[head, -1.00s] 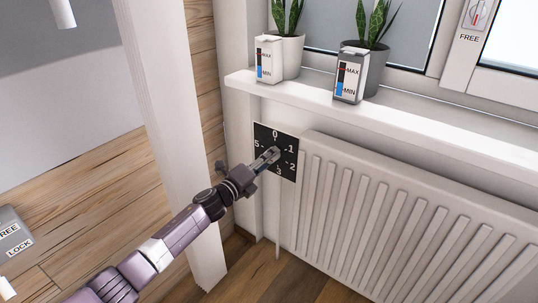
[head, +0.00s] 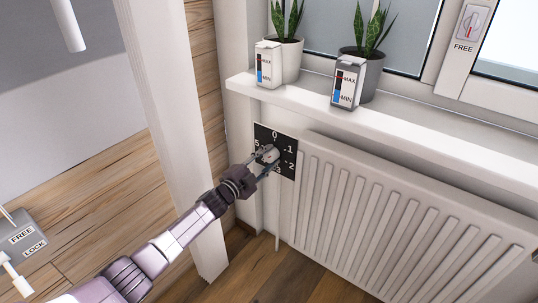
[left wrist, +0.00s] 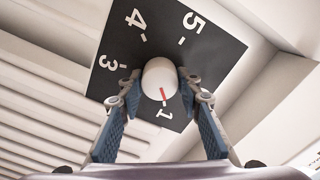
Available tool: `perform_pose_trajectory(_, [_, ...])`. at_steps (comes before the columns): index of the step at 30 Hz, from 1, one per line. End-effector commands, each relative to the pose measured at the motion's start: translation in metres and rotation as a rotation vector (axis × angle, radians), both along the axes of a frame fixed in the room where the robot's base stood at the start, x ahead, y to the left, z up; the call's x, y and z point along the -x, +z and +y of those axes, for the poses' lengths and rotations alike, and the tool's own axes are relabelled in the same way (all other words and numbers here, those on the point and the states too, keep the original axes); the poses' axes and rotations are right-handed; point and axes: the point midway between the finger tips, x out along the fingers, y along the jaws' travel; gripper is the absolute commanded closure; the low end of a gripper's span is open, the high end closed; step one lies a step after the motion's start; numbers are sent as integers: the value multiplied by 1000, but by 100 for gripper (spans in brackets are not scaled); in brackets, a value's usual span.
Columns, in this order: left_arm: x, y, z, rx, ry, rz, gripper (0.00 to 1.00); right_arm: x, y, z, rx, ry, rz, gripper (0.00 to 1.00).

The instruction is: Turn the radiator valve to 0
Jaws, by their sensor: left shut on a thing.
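The radiator valve (head: 270,154) is a white round knob in front of a black dial plate (head: 288,142) at the radiator's left end. My left gripper (head: 267,160) is shut on the knob, one finger on each side. In the left wrist view the knob (left wrist: 158,76) sits between the fingertips, and its red mark points down, toward the 1. The plate (left wrist: 150,47) shows 3, 4, 5 and 1 there; the 0 is hidden. In the head view 0 is at the plate's top. My right gripper is not in view.
The white ribbed radiator (head: 400,215) stands under a window sill (head: 400,122). Two potted plants and two MIN/MAX boxes (head: 347,82) stand on the sill. A FREE/LOCK plate (head: 28,240) is at lower left.

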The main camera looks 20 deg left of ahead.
Motion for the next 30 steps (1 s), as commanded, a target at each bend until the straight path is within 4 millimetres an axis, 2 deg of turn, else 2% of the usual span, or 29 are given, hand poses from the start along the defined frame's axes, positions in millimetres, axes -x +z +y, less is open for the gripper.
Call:
perform_pose_trajectory(6, [0, 2, 2, 194, 3, 72, 92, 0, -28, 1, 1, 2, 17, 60])
perform_pose_trajectory(15, [-1, 1, 2, 452, 3, 165, 92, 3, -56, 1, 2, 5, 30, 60])
perform_pose_trajectory(30, [-1, 0, 3, 714, 3, 262, 92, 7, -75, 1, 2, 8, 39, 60])
